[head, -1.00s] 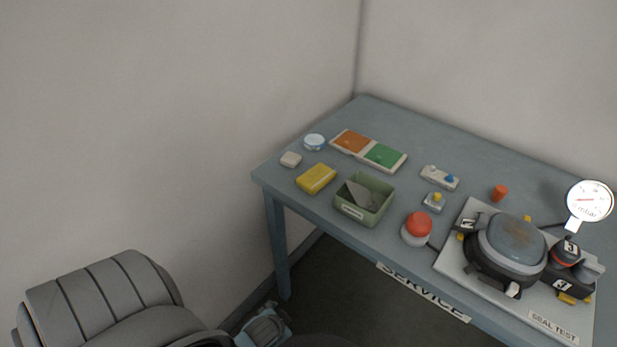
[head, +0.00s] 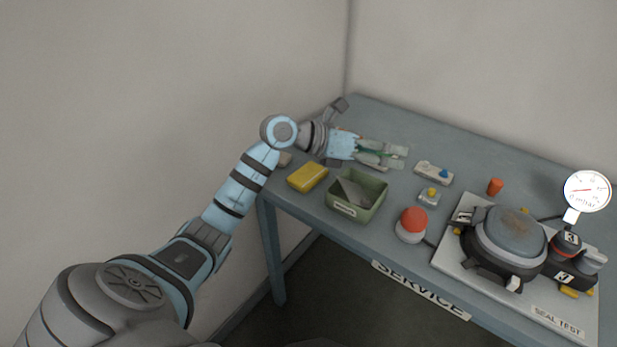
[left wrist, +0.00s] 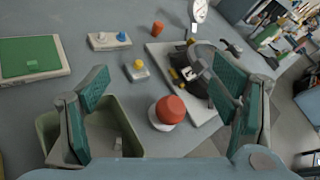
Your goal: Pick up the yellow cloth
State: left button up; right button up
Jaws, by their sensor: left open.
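The yellow cloth (head: 307,177) lies folded as a small block near the table's left front edge, left of the green bin. My left gripper (head: 400,158) is over the back left of the table, above and beyond the bin, pointing right. Its fingers are spread and empty. In the left wrist view my left gripper (left wrist: 165,105) is open, with teal pads apart and nothing between them. The cloth is not clearly seen in that view. My right gripper does not show.
The green bin (head: 341,207) holds a grey plate. A red button (head: 413,220), small switch boxes (head: 434,172), an orange cylinder (head: 495,187) and the seal test rig with gauge (head: 587,190) stand to the right.

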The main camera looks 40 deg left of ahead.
pick_arm(q)
jog(key=a+f+g+y, duration=0.25)
jog(key=a+y, duration=0.25)
jog(key=a, duration=0.4)
jog(key=n+g+y, duration=0.2)
jog(key=g+y, duration=0.2)
send_near(309, 173)
jog(key=b+x, duration=0.2)
jog(key=x, duration=0.6)
jog(key=shift+w+a+f, duration=0.1)
jog(key=shift+w+f, duration=0.15)
jog(key=shift+f, duration=0.05)
jog(key=shift+w+f, duration=0.1)
jog(key=shift+f, duration=0.05)
jog(key=shift+f+t, duration=0.2)
jog(key=shift+t, duration=0.05)
jog(key=c, duration=1.2)
jog(key=shift+r, duration=0.1)
